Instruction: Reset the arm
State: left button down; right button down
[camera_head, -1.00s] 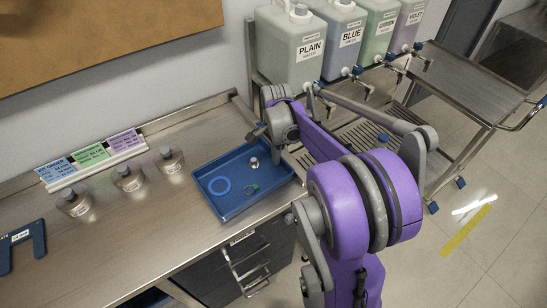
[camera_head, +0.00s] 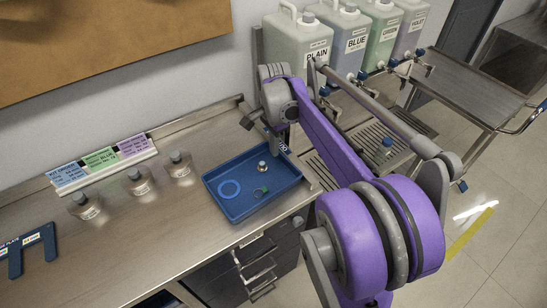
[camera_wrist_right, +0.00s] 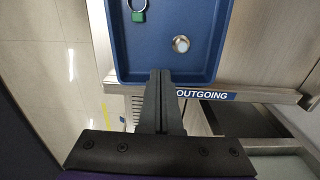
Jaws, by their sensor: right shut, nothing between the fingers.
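My right arm, purple and grey, reaches across the right side of the head view. Its gripper (camera_head: 275,140) is over the back right corner of the blue tray (camera_head: 234,215), partly hidden by the wrist. In the right wrist view the black fingers (camera_wrist_right: 160,78) are together with nothing between them, and their tips are at the tray (camera_wrist_right: 122,62) edge. My left gripper is not in view.
Several labelled jugs (camera_head: 300,45) stand behind my right arm. Three small bottles (camera_head: 140,182) and coloured cards (camera_head: 101,160) are on the steel bench (camera_head: 130,235). A blue forked holder (camera_head: 32,250) lies at far left. A metal cart (camera_head: 480,85) stands at right.

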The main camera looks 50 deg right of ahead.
jog(key=shift+a+r, duration=0.1)
jog(key=shift+r, duration=0.75)
jog(key=s+a+f+n+t, duration=0.1)
jog(key=s+a+f+n, duration=0.1)
jog(key=a+n, duration=0.5)
jog(key=s+a+f+n+t+p, duration=0.1)
jog(key=s+a+f+n+t, duration=0.1)
jog(key=s+a+n, duration=0.3)
jog(key=s+a+f+n+t, duration=0.2)
jog(key=a+n, duration=0.6)
jog(key=a, duration=0.4)
jog(key=shift+s+f+n, duration=0.4)
jog(key=shift+s+f, duration=0.45)
